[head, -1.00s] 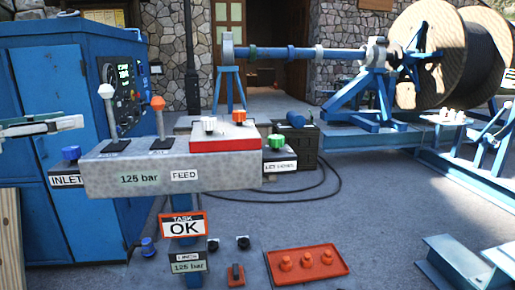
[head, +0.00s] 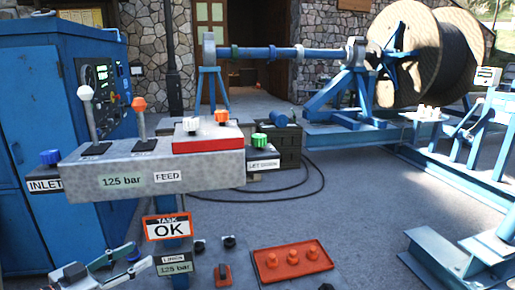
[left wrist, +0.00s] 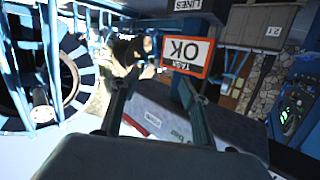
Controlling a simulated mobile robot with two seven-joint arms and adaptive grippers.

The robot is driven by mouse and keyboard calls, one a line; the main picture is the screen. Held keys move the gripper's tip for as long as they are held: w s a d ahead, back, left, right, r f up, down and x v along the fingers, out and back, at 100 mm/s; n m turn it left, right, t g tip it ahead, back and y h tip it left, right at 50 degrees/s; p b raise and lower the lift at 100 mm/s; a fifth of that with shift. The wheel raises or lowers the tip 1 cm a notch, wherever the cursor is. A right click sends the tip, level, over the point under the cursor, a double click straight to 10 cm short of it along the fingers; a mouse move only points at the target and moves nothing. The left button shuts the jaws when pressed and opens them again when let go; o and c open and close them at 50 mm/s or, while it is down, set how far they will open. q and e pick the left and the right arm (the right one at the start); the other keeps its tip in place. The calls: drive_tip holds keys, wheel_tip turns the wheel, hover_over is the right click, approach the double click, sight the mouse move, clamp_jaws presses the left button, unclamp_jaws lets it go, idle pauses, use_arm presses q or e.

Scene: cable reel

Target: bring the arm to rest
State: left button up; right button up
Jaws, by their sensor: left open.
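My left gripper (head: 140,254) is at the bottom left of the head view, low in front of the blue cabinet and left of the "TASK OK" sign (head: 168,227). Its two fingers are apart with nothing between them. The left wrist view shows its fingers (left wrist: 158,88) spread, with the sign (left wrist: 187,53) and the grey control console beyond them, upside down. I cannot tell whether it touches anything. My right gripper does not show.
The console (head: 205,178) carries levers and coloured knobs. A red tray (head: 293,262) lies on the lower panel. The blue cabinet (head: 30,130) stands left, the cable reel (head: 410,60) back right. Blue frames (head: 450,262) stand at right.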

use_arm(q)
drive_tip(key=s+d+f+g+y, duration=0.1)
drive_tip(key=s+d+f, duration=0.2)
drive_tip(key=s+f, duration=0.4)
drive_tip(key=s+d+f+n+g+y, duration=0.1)
drive_tip(key=s+d+f, duration=0.3)
drive_tip(key=s+f, duration=0.4)
drive_tip(key=s+d+f+n+g+y, duration=0.1)
drive_tip(key=s+d+f+y, duration=0.2)
drive_tip(key=f, duration=1.4)
drive_tip(key=s+d, duration=0.1)
drive_tip(key=s, duration=0.3)
drive_tip(key=shift+s+d, duration=0.15)
